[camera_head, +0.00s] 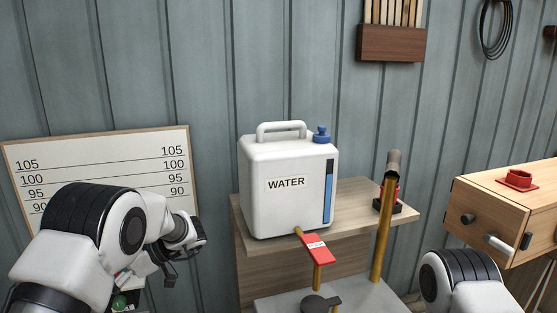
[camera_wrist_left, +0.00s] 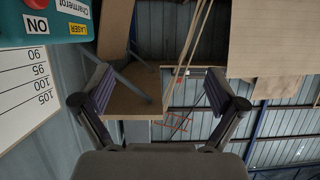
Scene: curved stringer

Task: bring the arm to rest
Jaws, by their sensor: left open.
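My left arm (camera_head: 95,240) comes in from the left, in front of the white scale board. Its gripper (camera_head: 172,275) is small and partly hidden by the arm at the lower left. In the left wrist view, the left gripper (camera_wrist_left: 158,92) has its two fingers spread wide with nothing held between them. Part of my right arm (camera_head: 462,283) shows at the bottom right; its gripper is out of view.
A white water canister (camera_head: 275,210) stands on a wooden shelf (camera_head: 370,218). A wooden box (camera_head: 500,215) is at the right. A teal laser box (camera_wrist_left: 60,30) and the scale board (camera_wrist_left: 22,85) are close to the left wrist.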

